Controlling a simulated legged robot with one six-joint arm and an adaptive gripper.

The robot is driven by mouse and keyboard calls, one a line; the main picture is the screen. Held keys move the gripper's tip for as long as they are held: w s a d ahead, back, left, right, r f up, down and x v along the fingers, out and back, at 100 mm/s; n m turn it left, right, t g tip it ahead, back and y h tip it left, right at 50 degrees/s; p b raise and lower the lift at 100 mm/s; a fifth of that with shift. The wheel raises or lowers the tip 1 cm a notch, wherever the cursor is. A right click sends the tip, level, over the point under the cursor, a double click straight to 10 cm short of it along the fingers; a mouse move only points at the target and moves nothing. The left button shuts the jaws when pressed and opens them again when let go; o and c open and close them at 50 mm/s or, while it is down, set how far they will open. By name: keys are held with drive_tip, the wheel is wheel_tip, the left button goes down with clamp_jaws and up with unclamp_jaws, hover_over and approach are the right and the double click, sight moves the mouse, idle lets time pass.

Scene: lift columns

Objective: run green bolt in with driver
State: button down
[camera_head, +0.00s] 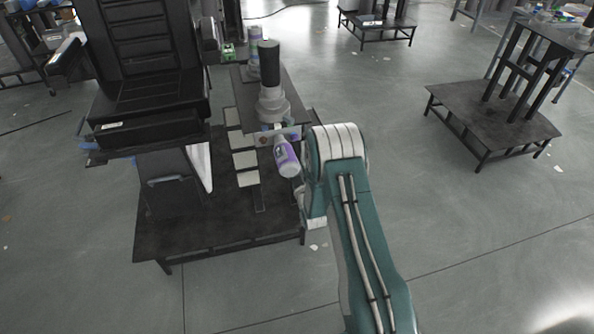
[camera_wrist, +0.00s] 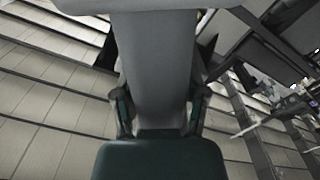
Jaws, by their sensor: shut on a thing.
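My gripper (camera_wrist: 159,112) is shut on a large grey body with a dark teal block at its lower end, seen close up in the wrist view; it appears to be the driver (camera_wrist: 155,65). One finger shows on each side of it. In the head view my teal arm reaches up from the bottom right and bends at the middle, hiding much of the gripper. A small green item (camera_head: 229,52) is at the far end of the dark bench; I cannot tell whether it is the green bolt. The driver's tip is hidden.
A grey upright cylinder with a black top (camera_head: 270,65) stands on the narrow dark bench. A white, purple-labelled cylinder (camera_head: 286,157) tilts near my arm. A low dark platform (camera_head: 490,122) stands right, with clear floor between.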

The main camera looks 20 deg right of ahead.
drive_tip(key=shift+w+r, duration=0.1)
idle(0.4)
drive_tip(key=shift+s, duration=2.6)
